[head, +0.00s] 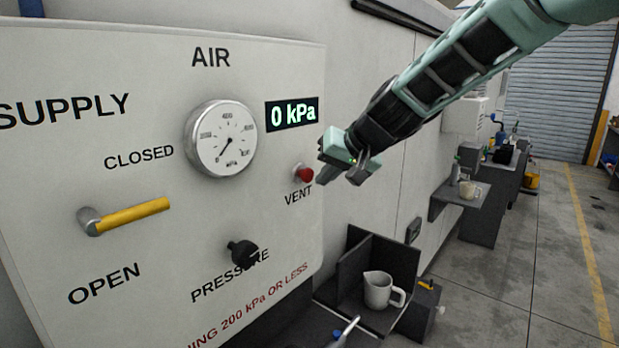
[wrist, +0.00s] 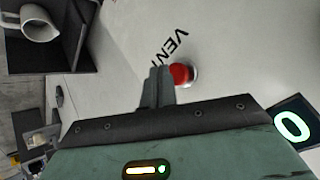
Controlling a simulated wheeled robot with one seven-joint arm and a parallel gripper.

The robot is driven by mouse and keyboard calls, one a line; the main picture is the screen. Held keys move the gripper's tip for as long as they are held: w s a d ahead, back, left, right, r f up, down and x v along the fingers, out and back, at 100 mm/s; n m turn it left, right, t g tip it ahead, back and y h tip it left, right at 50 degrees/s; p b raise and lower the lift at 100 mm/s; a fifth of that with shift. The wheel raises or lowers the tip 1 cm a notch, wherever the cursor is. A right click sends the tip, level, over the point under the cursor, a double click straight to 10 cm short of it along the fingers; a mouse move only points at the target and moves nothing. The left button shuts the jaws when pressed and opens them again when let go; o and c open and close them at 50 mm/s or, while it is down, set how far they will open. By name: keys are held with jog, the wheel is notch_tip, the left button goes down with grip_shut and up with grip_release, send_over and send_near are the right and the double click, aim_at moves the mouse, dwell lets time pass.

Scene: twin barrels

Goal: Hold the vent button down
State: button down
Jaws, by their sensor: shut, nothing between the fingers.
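The red vent button (head: 303,174) sits at the right side of the pale AIR panel (head: 150,120), just above the word VENT. My gripper (head: 320,181) is shut and empty, its fingertips just to the right of the button in the head view. In the wrist view the shut fingers (wrist: 158,80) point at the panel, and the red button (wrist: 181,74) shows right beside their tips. I cannot tell whether the fingers touch it or whether it is pressed in. The display (head: 292,113) reads 0 kPa.
The round gauge (head: 221,139), the black pressure knob (head: 242,253) and the yellow supply handle (head: 135,214) are on the same panel. The handle points sideways, between CLOSED and OPEN. A white jug (head: 378,290) stands in a dark holder below. Open floor lies to the right.

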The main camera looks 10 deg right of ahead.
jog(key=shift+s+d+b, duration=0.55)
jog(key=shift+s+d, duration=0.15)
jog(key=shift+s, duration=0.3)
jog(key=shift+s+d+b, duration=0.5)
jog(key=shift+s+d, duration=0.2)
jog(key=shift+s, duration=0.25)
jog(key=s+a+f+n+g+b, duration=0.1)
jog(key=s+a+f+n+g, duration=0.1)
jog(key=s+a+f, duration=0.3)
jog(key=s+a+f+n+g+b, duration=0.1)
jog(key=s+a+f+g, duration=0.15)
jog(key=s, duration=0.45)
jog(key=s+a+f+n+g+b, duration=0.1)
jog(key=s+a+f+n, duration=0.1)
jog(key=s+f, duration=0.35)
jog(key=s+d+f+n+g+h+b, duration=0.1)
jog(key=s+f, duration=0.6)
jog(key=s, duration=0.7)
jog(key=d+n+g+h, duration=0.1)
jog(key=n+h, duration=0.1)
jog(key=n, duration=0.1)
jog(key=shift+s+h+b, duration=0.15)
jog(key=shift+h+b, duration=0.25)
jog(key=shift+d, duration=0.1)
